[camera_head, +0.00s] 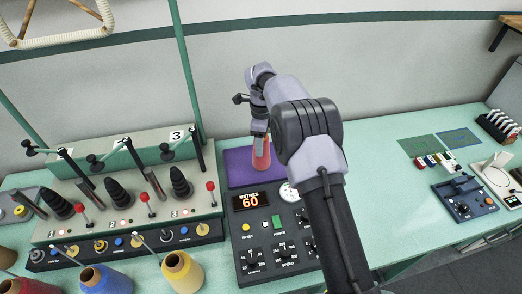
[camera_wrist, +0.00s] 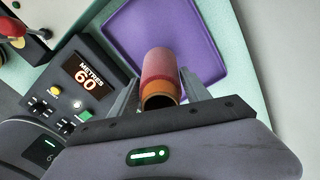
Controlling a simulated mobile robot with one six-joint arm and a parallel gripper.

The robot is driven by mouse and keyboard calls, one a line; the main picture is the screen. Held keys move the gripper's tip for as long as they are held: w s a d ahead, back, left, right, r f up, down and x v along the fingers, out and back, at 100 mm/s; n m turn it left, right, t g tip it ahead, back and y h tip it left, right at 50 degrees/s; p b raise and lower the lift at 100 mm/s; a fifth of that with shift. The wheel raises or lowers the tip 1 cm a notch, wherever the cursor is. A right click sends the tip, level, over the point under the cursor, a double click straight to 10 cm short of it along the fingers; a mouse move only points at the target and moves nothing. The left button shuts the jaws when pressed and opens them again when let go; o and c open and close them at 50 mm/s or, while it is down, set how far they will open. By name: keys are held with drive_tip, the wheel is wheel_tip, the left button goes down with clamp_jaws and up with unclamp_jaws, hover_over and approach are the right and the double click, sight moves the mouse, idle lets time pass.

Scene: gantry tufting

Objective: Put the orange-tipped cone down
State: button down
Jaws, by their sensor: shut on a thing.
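My gripper (camera_head: 261,143) is shut on a pinkish-red cone (camera_head: 261,160) over the purple tray (camera_head: 238,173). In the wrist view the gripper (camera_wrist: 160,92) has one finger on each side of the cone (camera_wrist: 162,68). The cone's orange, hollow tip end faces the wrist camera, and its wide end points down to the tray (camera_wrist: 200,40). The tray looks otherwise empty. I cannot tell whether the cone's base touches it.
A dark control panel (camera_head: 247,231) with a display reading 60 stands right in front of the tray. A winding machine with black cones (camera_head: 180,185) is on the left, with yellow (camera_head: 183,270) and blue (camera_head: 100,280) yarn cones before it.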

sight(262, 163)
drive_tip(key=shift+f, duration=1.65)
drive_tip(key=c, duration=0.5)
unclamp_jaws()
